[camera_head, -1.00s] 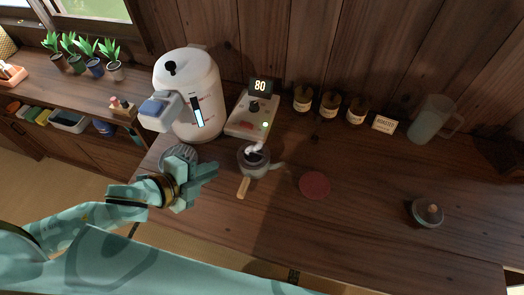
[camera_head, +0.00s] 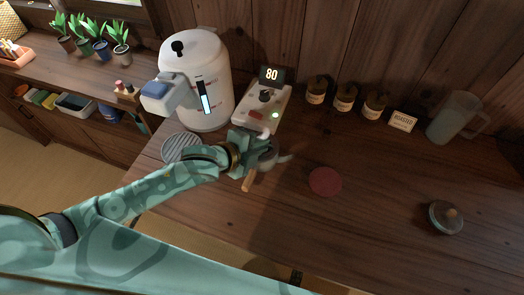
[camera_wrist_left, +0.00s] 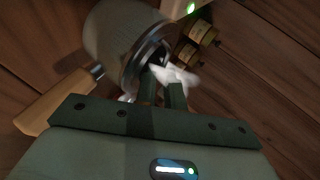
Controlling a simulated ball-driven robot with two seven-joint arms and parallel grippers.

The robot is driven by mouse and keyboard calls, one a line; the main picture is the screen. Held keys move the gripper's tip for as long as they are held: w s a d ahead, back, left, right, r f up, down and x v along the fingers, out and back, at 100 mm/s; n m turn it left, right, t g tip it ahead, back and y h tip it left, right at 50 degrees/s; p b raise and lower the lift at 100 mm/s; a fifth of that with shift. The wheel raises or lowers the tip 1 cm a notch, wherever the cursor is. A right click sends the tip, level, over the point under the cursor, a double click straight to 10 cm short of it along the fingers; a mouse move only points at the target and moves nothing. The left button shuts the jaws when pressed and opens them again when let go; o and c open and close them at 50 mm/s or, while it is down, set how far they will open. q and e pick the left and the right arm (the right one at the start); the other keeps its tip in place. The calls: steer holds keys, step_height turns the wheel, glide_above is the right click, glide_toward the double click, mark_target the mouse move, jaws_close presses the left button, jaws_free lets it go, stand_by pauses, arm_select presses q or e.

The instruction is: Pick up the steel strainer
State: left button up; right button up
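A grey pot (camera_head: 268,160) with a wooden handle (camera_head: 249,181) stands on the counter, partly covered by my left gripper (camera_head: 258,143). In the left wrist view the pot (camera_wrist_left: 105,35) shows a shiny steel rim (camera_wrist_left: 140,62) at its mouth. I take this rim for the steel strainer, but its inside is dark and blurred. My left gripper's fingers (camera_wrist_left: 163,92) are at that mouth, with a narrow gap between them and nothing clearly held. White steam (camera_wrist_left: 175,76) partly hides the fingertips. My right gripper is not in view.
A white water dispenser (camera_head: 205,85) stands behind left, beside a round slatted tray (camera_head: 180,147). A scale-like unit reading 80 (camera_head: 262,108) is behind the pot. A red round mat (camera_head: 325,181) and a knobbed lid (camera_head: 446,218) lie right. The front counter is mostly clear.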

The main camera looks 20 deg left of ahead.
arm_select(q)
steer(key=shift+s+r, duration=0.1)
jaws_close()
